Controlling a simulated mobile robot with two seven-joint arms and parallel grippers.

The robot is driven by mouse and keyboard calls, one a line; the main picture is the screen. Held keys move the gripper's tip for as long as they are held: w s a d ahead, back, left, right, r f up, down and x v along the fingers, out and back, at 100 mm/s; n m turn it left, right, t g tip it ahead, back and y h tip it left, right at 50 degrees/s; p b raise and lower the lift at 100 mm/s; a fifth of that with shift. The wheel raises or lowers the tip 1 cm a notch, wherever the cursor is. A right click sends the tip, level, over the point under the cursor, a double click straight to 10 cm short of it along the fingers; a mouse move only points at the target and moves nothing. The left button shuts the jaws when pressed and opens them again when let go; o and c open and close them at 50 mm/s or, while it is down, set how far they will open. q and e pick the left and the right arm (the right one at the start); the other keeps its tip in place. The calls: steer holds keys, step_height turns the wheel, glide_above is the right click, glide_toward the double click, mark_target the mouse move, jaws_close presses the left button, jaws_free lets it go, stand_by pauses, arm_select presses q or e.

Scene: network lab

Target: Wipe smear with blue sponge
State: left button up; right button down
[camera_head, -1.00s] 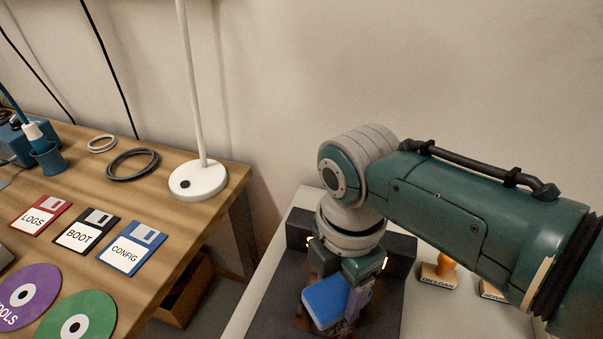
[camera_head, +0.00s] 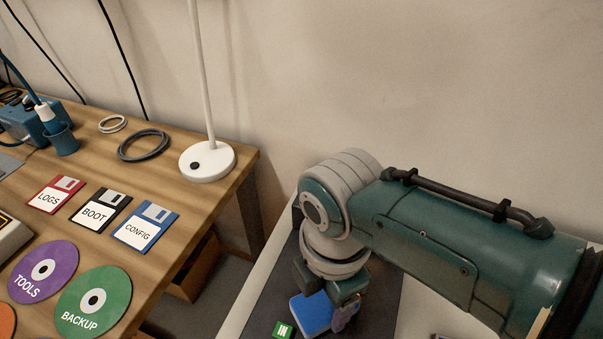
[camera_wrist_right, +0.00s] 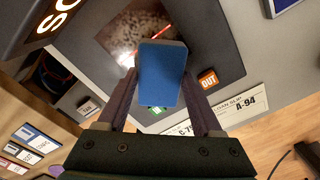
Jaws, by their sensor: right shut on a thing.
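My right gripper (camera_head: 330,308) is shut on the blue sponge (camera_head: 311,314), low over the dark panel (camera_head: 264,301) at the bottom of the head view. In the right wrist view the sponge (camera_wrist_right: 161,72) sits between the two fingers of the gripper (camera_wrist_right: 160,88). A mottled reddish-brown smear (camera_wrist_right: 137,22) shows on the panel just beyond the sponge, partly hidden by it. I cannot tell whether the sponge touches the panel. My left gripper is not in view.
A wooden desk at left holds the floppy disks (camera_head: 94,211), a green disc (camera_head: 94,302), a purple disc (camera_head: 43,272) and a white lamp base (camera_head: 207,161). A green IN label (camera_head: 282,331) and an orange OUT label (camera_wrist_right: 208,79) sit on the panel. A lit sign (camera_wrist_right: 57,19) stands beside it.

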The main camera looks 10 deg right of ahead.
steer(key=shift+w+d+f+b, duration=0.25)
steer(key=shift+w+d+b, duration=0.45)
steer(key=shift+w, duration=0.15)
steer(key=shift+w+d+f+b, duration=0.2)
steer(key=shift+w+d+b, duration=0.4)
steer(key=shift+w, duration=0.25)
steer(key=shift+w+d+b, duration=0.8)
steer(key=shift+w+b, duration=0.1)
steer(key=shift+w, duration=0.2)
steer(key=shift+w+d, duration=0.15)
steer(key=shift+w, duration=0.05)
steer(key=shift+r, duration=0.4)
steer(key=shift+s+a+r+p, duration=0.3)
steer(key=shift+s+a+p, duration=0.15)
steer(key=shift+p, duration=0.65)
steer(key=shift+s+a+p, duration=0.1)
steer(key=shift+s+p, duration=0.2)
steer(key=shift+p, duration=0.1)
steer(key=shift+s+a+f+p, duration=0.1)
steer(key=shift+s+a+p, duration=0.35)
steer(key=shift+s+a, duration=0.2)
steer(key=shift+s+a+p, duration=0.4)
steer(key=shift+s+p, duration=0.05)
steer(key=shift+s, duration=0.15)
steer(key=shift+s+a+p, duration=0.35)
steer(key=shift+s+p, duration=0.1)
steer(key=shift+s, duration=0.15)
steer(key=shift+s+a+f, duration=0.15)
steer(key=shift+s+a, duration=0.2)
steer(key=shift+s, duration=0.15)
